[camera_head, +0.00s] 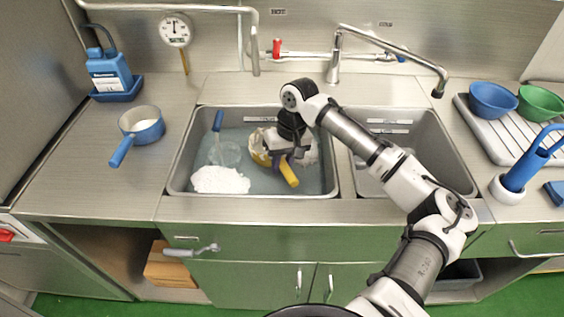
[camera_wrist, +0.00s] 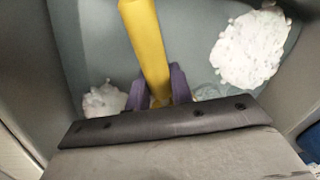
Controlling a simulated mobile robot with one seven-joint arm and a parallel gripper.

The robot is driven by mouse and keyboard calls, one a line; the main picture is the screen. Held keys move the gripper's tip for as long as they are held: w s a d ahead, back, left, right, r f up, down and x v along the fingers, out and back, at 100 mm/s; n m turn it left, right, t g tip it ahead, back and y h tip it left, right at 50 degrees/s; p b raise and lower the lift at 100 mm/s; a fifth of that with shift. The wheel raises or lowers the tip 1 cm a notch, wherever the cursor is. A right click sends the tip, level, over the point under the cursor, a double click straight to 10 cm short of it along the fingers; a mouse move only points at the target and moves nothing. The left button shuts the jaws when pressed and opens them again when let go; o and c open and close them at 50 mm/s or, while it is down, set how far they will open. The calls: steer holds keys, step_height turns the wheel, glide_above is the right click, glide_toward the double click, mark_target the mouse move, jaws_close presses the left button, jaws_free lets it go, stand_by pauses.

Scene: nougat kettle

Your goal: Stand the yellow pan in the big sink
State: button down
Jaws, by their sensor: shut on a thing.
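The yellow pan (camera_head: 260,157) is inside the left, larger sink (camera_head: 179,180), partly hidden behind my gripper. Its yellow handle (camera_head: 289,174) sticks out toward the front of the sink. My gripper (camera_head: 290,156) reaches down into this sink and is shut on the handle. In the wrist view the yellow handle (camera_wrist: 147,45) runs up from between the purple fingertips (camera_wrist: 160,92). The pan's bowl is mostly hidden in both views, and I cannot tell whether it touches the sink floor.
White foam (camera_head: 220,180) and a blue-handled utensil (camera_head: 217,122) are in the big sink's bluish water. The smaller sink (camera_head: 440,135) is at right, partly behind my arm. A blue pan (camera_head: 145,130) stands on the left counter. A tap (camera_head: 334,65) stands behind the sinks.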

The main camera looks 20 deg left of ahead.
steer(key=shift+f+b, duration=3.25)
steer(key=shift+f, duration=0.55)
steer(key=shift+r+p, duration=0.2)
steer(key=shift+p, duration=0.25)
steer(key=shift+f, duration=0.1)
steer(key=shift+f, duration=0.4)
steer(key=c, duration=1.1)
jaws_free()
steer(key=shift+c, duration=0.2)
steer(key=shift+f, duration=0.1)
step_height(320, 180, up, 14)
steer(key=w+d+b, duration=0.1)
steer(key=d, duration=0.1)
steer(key=shift+w+f, duration=0.15)
steer(key=shift+w, duration=0.15)
